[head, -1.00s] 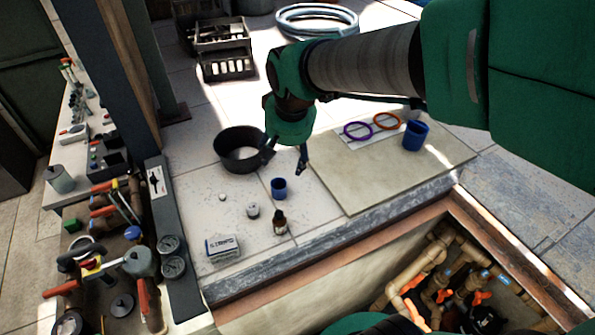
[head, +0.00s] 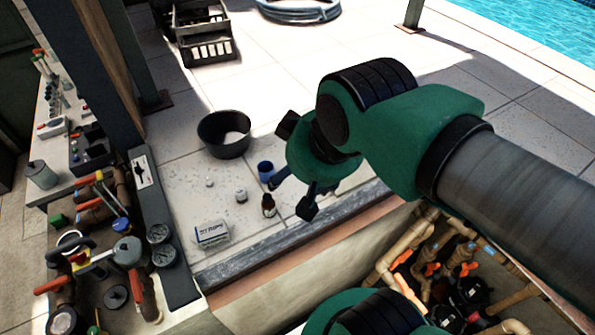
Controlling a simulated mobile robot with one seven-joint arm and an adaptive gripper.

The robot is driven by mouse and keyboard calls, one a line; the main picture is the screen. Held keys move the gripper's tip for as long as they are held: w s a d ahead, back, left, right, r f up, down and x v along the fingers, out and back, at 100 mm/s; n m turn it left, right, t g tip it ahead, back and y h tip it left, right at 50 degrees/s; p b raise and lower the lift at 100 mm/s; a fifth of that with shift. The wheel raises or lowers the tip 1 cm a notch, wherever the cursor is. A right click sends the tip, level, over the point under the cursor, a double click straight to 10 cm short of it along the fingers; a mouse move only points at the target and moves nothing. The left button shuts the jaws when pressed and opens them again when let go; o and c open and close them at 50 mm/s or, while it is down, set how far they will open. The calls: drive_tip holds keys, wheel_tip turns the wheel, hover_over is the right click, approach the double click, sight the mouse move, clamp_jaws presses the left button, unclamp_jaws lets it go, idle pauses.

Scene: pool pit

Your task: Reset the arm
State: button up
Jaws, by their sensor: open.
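My arm reaches in from the right in the head view. My gripper (head: 290,198) hangs over the front part of the pale tiled deck, with its two dark fingers spread apart. Nothing shows between the fingers. The left finger is close in the picture to a small blue cup (head: 265,171) and a brown bottle (head: 268,206); I cannot tell whether it touches either. The gripper's palm side is partly hidden by the green wrist.
A black tub (head: 223,140) stands behind the cup. A small white-lidded jar (head: 241,196) and a strips box (head: 212,233) lie left of the bottle. The pipe pit (head: 440,262) opens at lower right. Gauges and red-handled valves (head: 125,250) crowd the left.

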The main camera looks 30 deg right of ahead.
wheel_tip(320, 180, down, 12)
drive_tip(key=b, duration=1.2)
